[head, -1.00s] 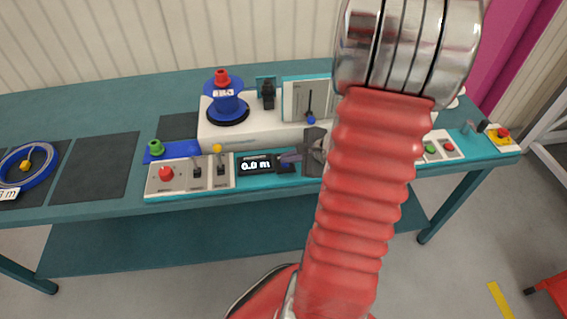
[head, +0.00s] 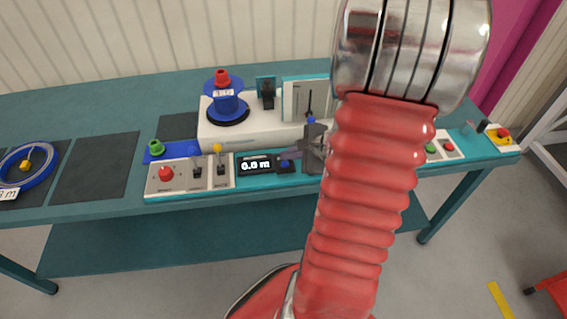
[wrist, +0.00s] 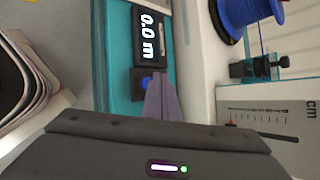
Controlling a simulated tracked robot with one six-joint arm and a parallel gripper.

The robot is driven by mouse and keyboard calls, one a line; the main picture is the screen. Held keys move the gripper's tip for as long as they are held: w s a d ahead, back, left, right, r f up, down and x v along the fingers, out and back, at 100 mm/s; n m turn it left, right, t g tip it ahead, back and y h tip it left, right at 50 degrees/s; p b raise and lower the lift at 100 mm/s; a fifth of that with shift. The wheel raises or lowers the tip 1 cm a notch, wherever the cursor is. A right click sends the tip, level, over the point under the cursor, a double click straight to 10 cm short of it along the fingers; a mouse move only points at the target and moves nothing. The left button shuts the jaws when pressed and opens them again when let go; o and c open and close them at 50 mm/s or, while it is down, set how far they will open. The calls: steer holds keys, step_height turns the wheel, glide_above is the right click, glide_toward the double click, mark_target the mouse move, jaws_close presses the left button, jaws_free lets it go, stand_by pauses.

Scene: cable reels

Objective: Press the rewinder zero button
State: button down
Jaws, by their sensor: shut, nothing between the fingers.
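The zero button is a small blue button (head: 284,163) on a dark block just right of the counter display (head: 254,165), which reads 0.0 m. In the wrist view the blue button (wrist: 146,82) shows beside the fingertips, below the display (wrist: 149,36). My gripper (head: 284,153) is shut and empty, with its tips close to the button, just above it in the head view. In the wrist view my gripper (wrist: 160,78) partly hides the button's block. I cannot tell whether the tips touch the button.
Left of the display is a panel with a red button (head: 166,173) and levers. Behind stands the white rewinder body (head: 262,135) with a blue reel (head: 225,104) and a scale plate (head: 297,98).

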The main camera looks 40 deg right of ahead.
steer(key=shift+r, duration=0.15)
step_height(320, 180, up, 5)
steer(key=shift+f, duration=0.1)
stand_by(0.8)
steer(key=shift+a, duration=0.1)
stand_by(0.7)
steer(key=s+a+r+n+g+y, duration=0.1)
steer(key=s+a+n+g, duration=0.2)
steer(key=a+n, duration=0.4)
steer(key=s+a+r+n+g, duration=0.2)
steer(key=s+a+n, duration=0.2)
steer(key=a+n, duration=0.2)
steer(key=s+a+r+n+t+h, duration=0.1)
steer(key=a+r+n+h, duration=0.1)
steer(key=a+r+n, duration=0.9)
steer(key=a+n, duration=0.1)
steer(key=a, duration=0.3)
steer(key=shift+s+r+n, duration=0.25)
steer(key=shift+s+n, duration=0.05)
steer(key=shift+s, duration=0.1)
